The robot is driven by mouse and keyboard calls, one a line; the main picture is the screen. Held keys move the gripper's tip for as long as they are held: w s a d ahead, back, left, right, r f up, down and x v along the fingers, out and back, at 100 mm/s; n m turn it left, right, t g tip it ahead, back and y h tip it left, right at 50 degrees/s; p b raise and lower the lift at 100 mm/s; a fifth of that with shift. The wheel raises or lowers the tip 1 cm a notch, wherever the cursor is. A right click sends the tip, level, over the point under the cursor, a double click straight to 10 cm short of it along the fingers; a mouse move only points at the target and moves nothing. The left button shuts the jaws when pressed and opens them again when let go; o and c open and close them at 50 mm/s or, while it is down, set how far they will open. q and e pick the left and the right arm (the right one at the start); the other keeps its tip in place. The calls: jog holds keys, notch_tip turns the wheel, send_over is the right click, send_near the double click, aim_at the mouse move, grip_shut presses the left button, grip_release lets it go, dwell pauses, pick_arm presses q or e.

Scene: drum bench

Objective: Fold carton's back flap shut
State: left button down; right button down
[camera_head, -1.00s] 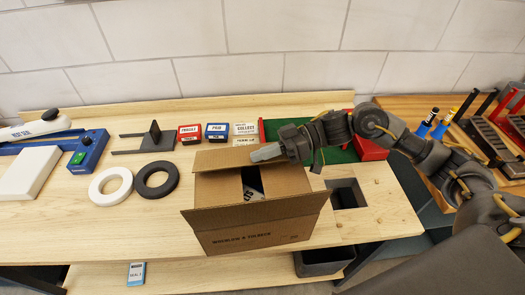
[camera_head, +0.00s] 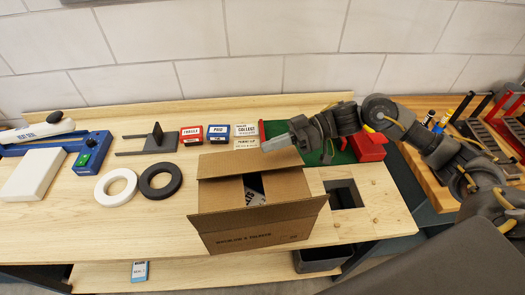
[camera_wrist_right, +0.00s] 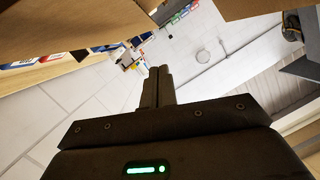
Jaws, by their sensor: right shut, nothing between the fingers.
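The open brown carton (camera_head: 250,238) stands on the bench, its printed front towards me. Its back flap (camera_head: 235,163) sticks up along the far edge and is not lying over the opening. The two side flaps look folded inward, with a dark gap between them where a pale labelled item (camera_head: 254,195) shows. The front flap spreads out towards me. My right gripper (camera_head: 270,145) is shut and empty, just above and behind the back flap's right part; I cannot tell whether it touches. In the wrist view the shut fingers (camera_wrist_right: 157,85) show below brown cardboard (camera_wrist_right: 85,22). My left gripper is out of view.
Behind the carton are a red box (camera_head: 192,135), a blue box (camera_head: 218,133) and cards (camera_head: 246,136). A green tray (camera_head: 342,152) and red block (camera_head: 369,147) lie to the right. White (camera_head: 116,187) and black (camera_head: 160,180) rings lie left. A square bench cutout (camera_head: 344,194) is at right.

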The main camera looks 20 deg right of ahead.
jog(key=b+v, duration=0.1)
jog(key=v, duration=0.2)
jog(key=b+v, duration=0.1)
jog(key=v, duration=0.2)
jog(key=shift+s+d+f, duration=0.1)
jog(key=shift+d+f, duration=0.1)
jog(key=shift+d+r, duration=0.4)
jog(key=shift+d, duration=0.05)
jog(key=w+a+r+n+g+h+b, duration=0.2)
jog(key=w+a+r+n+h+b, duration=0.15)
jog(key=a+r+b, duration=0.4)
jog(key=m+h+p, duration=0.1)
jog(key=h+p, duration=0.1)
jog(key=p, duration=0.3)
send_over(246, 169)
jog(key=w+d, duration=0.1)
jog(key=d, duration=0.2)
jog(key=shift+g, duration=0.3)
jog(key=f, duration=0.9)
jog(key=shift+w, duration=0.2)
jog(key=f, duration=0.1)
jog(key=s+f, duration=0.1)
jog(key=f, duration=0.1)
jog(key=shift+m+p, duration=0.25)
jog(key=shift+p, duration=0.05)
jog(key=shift+s+f, duration=0.1)
jog(key=shift+f, duration=0.35)
